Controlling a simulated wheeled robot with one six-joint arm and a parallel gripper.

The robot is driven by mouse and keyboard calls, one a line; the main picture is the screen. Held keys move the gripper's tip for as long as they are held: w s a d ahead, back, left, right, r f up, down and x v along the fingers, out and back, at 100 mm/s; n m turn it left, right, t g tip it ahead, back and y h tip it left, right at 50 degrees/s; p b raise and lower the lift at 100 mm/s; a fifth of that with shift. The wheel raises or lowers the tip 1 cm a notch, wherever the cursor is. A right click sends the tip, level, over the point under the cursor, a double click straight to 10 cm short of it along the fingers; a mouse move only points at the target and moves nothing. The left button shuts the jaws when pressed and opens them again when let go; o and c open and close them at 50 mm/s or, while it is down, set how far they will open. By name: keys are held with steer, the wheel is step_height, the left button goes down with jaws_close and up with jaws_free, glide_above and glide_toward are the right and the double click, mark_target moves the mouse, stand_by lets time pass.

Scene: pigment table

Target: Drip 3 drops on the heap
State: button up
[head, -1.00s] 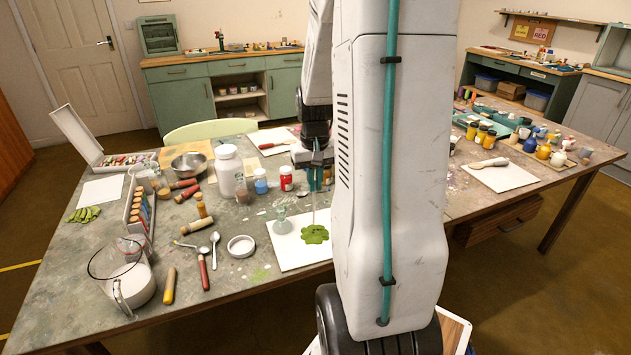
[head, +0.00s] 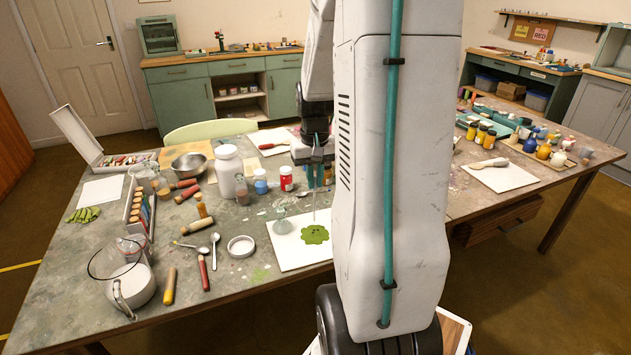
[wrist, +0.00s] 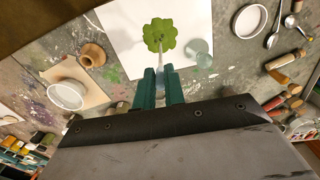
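A green heap of pigment (head: 315,234) lies spread on a white sheet (head: 285,258) near the table's front edge. It also shows in the wrist view (wrist: 160,35), with small dark marks near its middle. My gripper (head: 318,178) is above the sheet, its teal fingers (wrist: 159,88) closed around a thin, clear dropper (head: 314,212). The dropper points down toward the heap, and its tip appears above it. My fingers hide its upper part. Whether a drop hangs at the tip is too small to tell.
A small clear glass vessel (head: 282,226) stands on the sheet left of the heap. Jars such as a red one (head: 286,178) stand behind. A white lid (head: 241,246) and spoons (head: 214,247) lie to the left. My arm hides the table right of the sheet.

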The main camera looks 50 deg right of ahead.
steer(key=shift+r, duration=2)
